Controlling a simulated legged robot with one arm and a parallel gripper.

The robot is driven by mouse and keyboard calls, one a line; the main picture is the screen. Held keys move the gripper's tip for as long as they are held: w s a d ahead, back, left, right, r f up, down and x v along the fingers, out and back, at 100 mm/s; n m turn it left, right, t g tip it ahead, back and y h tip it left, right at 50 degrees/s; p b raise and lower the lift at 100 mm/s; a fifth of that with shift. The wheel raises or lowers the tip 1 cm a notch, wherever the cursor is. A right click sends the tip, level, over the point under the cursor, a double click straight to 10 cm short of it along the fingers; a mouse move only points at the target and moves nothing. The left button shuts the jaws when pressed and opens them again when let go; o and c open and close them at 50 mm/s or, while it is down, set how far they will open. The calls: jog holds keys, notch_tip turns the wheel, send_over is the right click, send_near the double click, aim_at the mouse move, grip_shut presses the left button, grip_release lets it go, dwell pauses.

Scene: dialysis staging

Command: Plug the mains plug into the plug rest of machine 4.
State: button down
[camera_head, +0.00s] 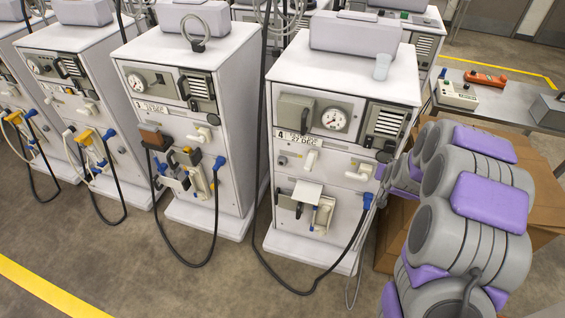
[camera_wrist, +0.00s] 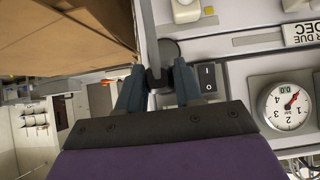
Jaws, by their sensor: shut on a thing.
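Machine 4 (camera_head: 337,87) is a white cabinet with a "4" label on its front, a round gauge and a vent grille. In the wrist view its panel shows the gauge (camera_wrist: 288,107), a black rocker switch (camera_wrist: 206,78) and part of the label, upside down. My gripper (camera_wrist: 158,76) is shut on the dark mains plug (camera_wrist: 156,78), close to the panel's edge. A dark round part (camera_wrist: 167,48), perhaps the plug rest, is right at the fingertips. I cannot tell whether the plug is seated in it. In the head view my arm largely hides the gripper.
Machine 3 (camera_head: 190,55) and other machines stand to the left. A black hose (camera_head: 285,285) loops low in front of machine 4. A cardboard box (camera_head: 545,190) is at the right, close to my arm. A grey table (camera_head: 500,105) stands behind it. The floor in front is clear.

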jog(key=s+a, duration=0.1)
jog(key=s, duration=0.4)
jog(key=w+a+f+p, duration=0.2)
jog(key=w+a+f, duration=0.35)
jog(key=a, duration=0.75)
jog(key=w+a+f+p, duration=0.25)
jog(key=a+f, duration=0.65)
jog(key=a, duration=0.5)
jog(key=w+a+f+p, duration=0.2)
jog(key=w+a+f, duration=0.35)
jog(key=a, duration=0.75)
jog(key=shift+w+d+f+b, duration=0.2)
jog(key=shift+w+d+b, duration=0.15)
jog(key=shift+w+b, duration=0.35)
jog(key=shift+w+d+f+b, duration=0.3)
jog(key=shift+w+b, duration=0.25)
jog(key=shift+w, duration=0.25)
jog(key=shift+w+d+f+b, duration=0.15)
jog(key=shift+w+d+b, duration=0.25)
jog(key=shift+w+b, duration=0.3)
jog(key=shift+w, duration=0.15)
jog(key=shift+w+d+b, duration=0.3)
jog(key=shift+w+b, duration=0.3)
jog(key=shift+w, duration=0.3)
jog(key=shift+w+d+b, duration=0.25)
jog(key=shift+w+b, duration=0.35)
jog(key=shift+w, duration=0.25)
